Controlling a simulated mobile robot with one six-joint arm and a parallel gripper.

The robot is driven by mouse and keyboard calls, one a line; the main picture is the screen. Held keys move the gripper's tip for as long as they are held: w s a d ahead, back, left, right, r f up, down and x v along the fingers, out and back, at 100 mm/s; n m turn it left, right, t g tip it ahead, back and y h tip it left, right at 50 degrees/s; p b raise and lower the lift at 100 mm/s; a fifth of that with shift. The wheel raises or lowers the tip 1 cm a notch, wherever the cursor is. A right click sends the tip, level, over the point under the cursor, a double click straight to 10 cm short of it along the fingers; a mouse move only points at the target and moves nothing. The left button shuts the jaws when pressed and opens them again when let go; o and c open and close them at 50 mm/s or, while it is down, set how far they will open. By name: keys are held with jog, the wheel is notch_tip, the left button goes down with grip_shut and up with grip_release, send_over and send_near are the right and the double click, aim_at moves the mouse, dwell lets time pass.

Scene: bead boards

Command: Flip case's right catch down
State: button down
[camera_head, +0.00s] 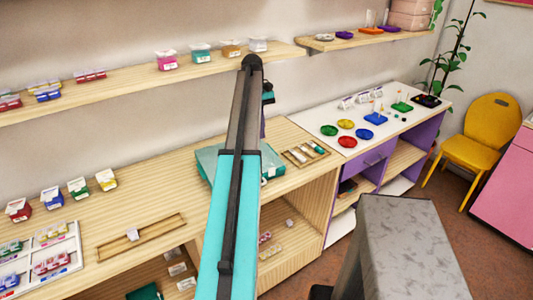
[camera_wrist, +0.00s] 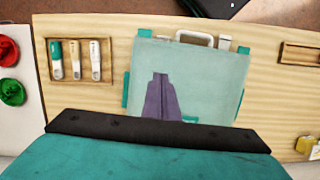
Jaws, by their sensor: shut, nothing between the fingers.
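The case (camera_wrist: 215,85) is a flat, pale teal box, lying on the wooden counter in the wrist view. Its white handle (camera_wrist: 196,37) is on the far edge. A teal catch (camera_wrist: 145,33) is left of the handle and another teal catch (camera_wrist: 243,50) is right of it; I cannot tell whether either is up or down. In the head view my arm covers most of the case (camera_head: 206,160). My gripper (camera_wrist: 160,76), with purple fingers, is shut and empty over the case's middle, apart from both catches. Its height above the lid is unclear.
A wooden tray (camera_wrist: 110,62) with several tubes lies left of the case in the wrist view. Another wooden tray (camera_wrist: 282,53) lies to the right. A shelf (camera_head: 120,88) with small boxes runs along the wall. Bare counter surrounds the case.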

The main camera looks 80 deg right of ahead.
aim_at(270, 167)
jog(key=p+x, duration=0.1)
jog(key=x, duration=0.2)
jog(key=p+x, duration=0.1)
jog(key=x, duration=0.2)
jog(key=p+x, duration=0.1)
jog(key=x, duration=0.3)
jog(key=shift+s+a, duration=0.2)
jog(key=shift+s, duration=0.05)
jog(key=shift+s+a+r+p, duration=0.15)
jog(key=shift+s+a+p, duration=0.55)
jog(key=shift+a, duration=0.25)
jog(key=shift+s+a, duration=0.4)
jog(key=shift+a, duration=0.1)
jog(key=shift+a, duration=0.15)
jog(key=shift+s, duration=0.15)
